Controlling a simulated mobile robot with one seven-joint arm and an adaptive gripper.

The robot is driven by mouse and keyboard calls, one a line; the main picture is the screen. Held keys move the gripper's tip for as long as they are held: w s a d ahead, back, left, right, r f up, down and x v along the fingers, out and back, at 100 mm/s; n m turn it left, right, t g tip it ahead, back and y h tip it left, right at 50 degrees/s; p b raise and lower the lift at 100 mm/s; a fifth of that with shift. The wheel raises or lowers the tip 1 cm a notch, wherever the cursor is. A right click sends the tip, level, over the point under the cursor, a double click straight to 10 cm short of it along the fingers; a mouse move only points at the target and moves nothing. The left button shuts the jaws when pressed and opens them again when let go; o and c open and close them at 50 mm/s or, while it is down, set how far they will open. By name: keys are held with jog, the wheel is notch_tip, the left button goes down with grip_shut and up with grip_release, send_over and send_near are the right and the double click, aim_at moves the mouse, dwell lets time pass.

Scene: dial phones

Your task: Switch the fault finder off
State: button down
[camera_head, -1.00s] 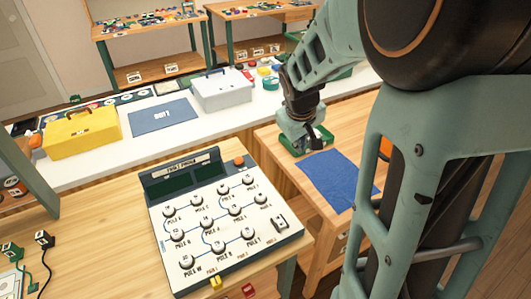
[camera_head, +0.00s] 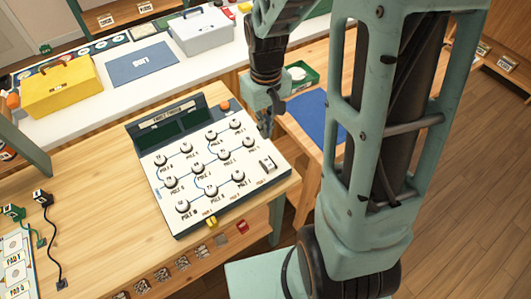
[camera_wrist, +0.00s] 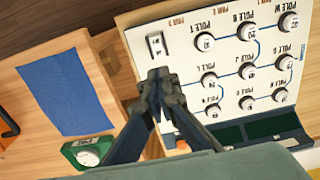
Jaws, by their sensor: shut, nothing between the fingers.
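The fault finder (camera_head: 205,170) is a white sloped panel with a dark screen strip, several round pole knobs and an orange button (camera_head: 224,104) at its top right. A small rocker switch (camera_head: 268,163) sits at its lower right corner. The switch also shows in the wrist view (camera_wrist: 156,44), just beyond the fingertips. My gripper (camera_head: 266,132) is shut and empty, above the panel's right edge. In the wrist view my gripper (camera_wrist: 160,78) points toward the switch with a gap in the picture. I cannot tell which way the rocker is pressed.
A blue mat (camera_head: 312,115) and a green tray (camera_head: 300,77) lie on the side table to the right. Yellow and red plugs (camera_head: 242,227) are at the bench's front edge. A yellow box (camera_head: 62,88) and a grey box (camera_head: 203,30) stand on the white counter behind.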

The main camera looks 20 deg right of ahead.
aim_at(265, 160)
notch_tip(265, 160, down, 12)
jog(key=shift+r+p, duration=0.15)
jog(key=shift+p, duration=0.15)
dwell(0.4)
jog(key=shift+w+f+b, duration=0.2)
jog(key=shift+f+b, duration=0.3)
jog(key=shift+b, duration=0.1)
jog(key=shift+r, duration=0.15)
jog(key=shift+s, duration=0.1)
